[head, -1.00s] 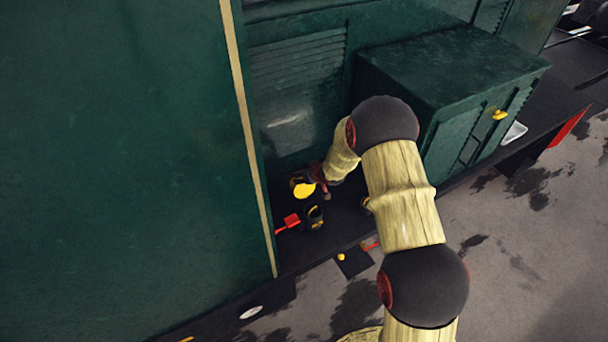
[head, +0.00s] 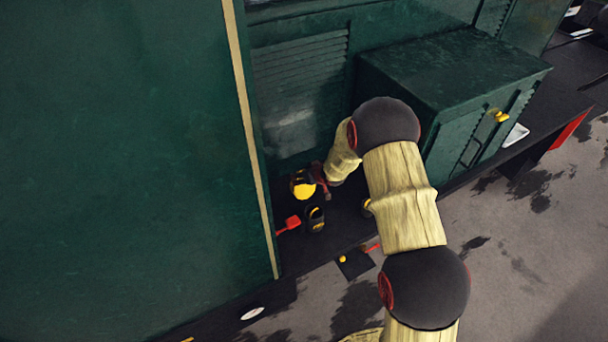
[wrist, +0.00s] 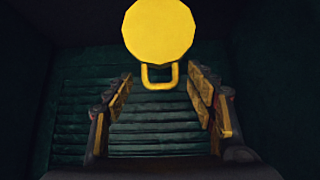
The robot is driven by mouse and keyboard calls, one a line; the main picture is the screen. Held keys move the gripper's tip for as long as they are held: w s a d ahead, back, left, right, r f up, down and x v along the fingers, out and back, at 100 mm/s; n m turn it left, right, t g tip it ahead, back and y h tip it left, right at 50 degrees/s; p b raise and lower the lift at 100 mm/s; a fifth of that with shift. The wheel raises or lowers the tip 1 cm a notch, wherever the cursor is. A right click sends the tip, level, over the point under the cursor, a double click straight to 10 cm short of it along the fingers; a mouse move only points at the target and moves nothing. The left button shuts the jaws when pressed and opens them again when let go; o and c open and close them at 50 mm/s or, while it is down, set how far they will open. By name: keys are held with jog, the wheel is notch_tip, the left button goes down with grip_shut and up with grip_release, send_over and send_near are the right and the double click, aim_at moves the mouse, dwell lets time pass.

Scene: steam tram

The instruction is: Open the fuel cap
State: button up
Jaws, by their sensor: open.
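The fuel cap (wrist: 158,30) is a round yellow disc with a yellow loop handle (wrist: 160,86) at its lower edge, high in the middle of the wrist view. My gripper (wrist: 159,95) is open, with one black and yellow finger on each side. The loop appears between the fingertips with a clear gap on both sides; how far ahead it lies is hard to tell. In the head view my gripper (head: 321,180) is at the lower part of the green recess. A yellow round shape (head: 304,191) beside it may be the cap. The far side of the cap is hidden.
A green cabinet (head: 455,75) stands right of my arm, and a tall green wall (head: 120,150) stands to the left. A louvred panel (head: 300,80) is behind. A red flat piece (head: 289,224) lies near the gripper. Open paving (head: 520,240) is at the right.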

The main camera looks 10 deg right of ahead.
jog(key=v, duration=1.2)
